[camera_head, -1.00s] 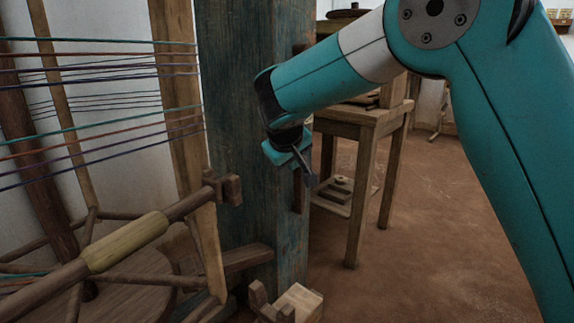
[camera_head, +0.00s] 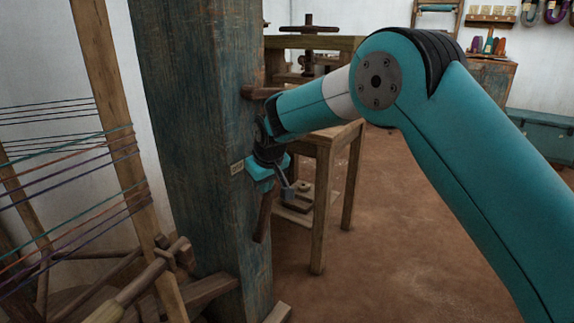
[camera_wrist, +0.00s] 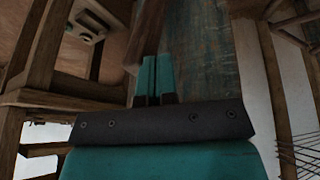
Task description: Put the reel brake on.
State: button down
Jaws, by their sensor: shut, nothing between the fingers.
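A dark wooden bar (camera_head: 263,215), which looks like the brake lever, hangs on the right face of the blue-green post (camera_head: 195,130). Its upper part is hidden behind my arm. A wooden peg (camera_head: 260,92) sticks out of the post above my wrist. My gripper (camera_head: 288,192) is beside the post, close to the bar. In the wrist view my fingers (camera_wrist: 153,62) are together and empty. The bar (camera_wrist: 150,35) shows just beyond their tips there; I cannot tell whether they touch it. The post (camera_wrist: 210,55) fills the space right of the fingers.
A wooden stand (camera_head: 322,200) is close behind my gripper. The reel frame with coloured threads (camera_head: 75,185) is left of the post. A small pale plate (camera_head: 237,168) is on the post. Brown floor (camera_head: 400,230) is clear to the right. A teal chest (camera_head: 545,140) stands far right.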

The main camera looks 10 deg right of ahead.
jog(key=shift+w+d+r+g+y+p, duration=0.1)
jog(key=shift+w+d+g+y+p, duration=0.4)
jog(key=shift+w+d+p, duration=0.65)
jog(key=shift+w+d+f+p, duration=0.25)
jog(key=shift+w+d+p, duration=0.25)
jog(key=shift+w+d, duration=0.25)
jog(key=s+a+r+p, duration=0.1)
jog(key=s+r+p, duration=0.2)
jog(key=r, duration=0.8)
jog(key=shift+s+a+r+p, duration=0.2)
jog(key=shift+s+r+p, duration=0.1)
jog(key=shift+s, duration=0.75)
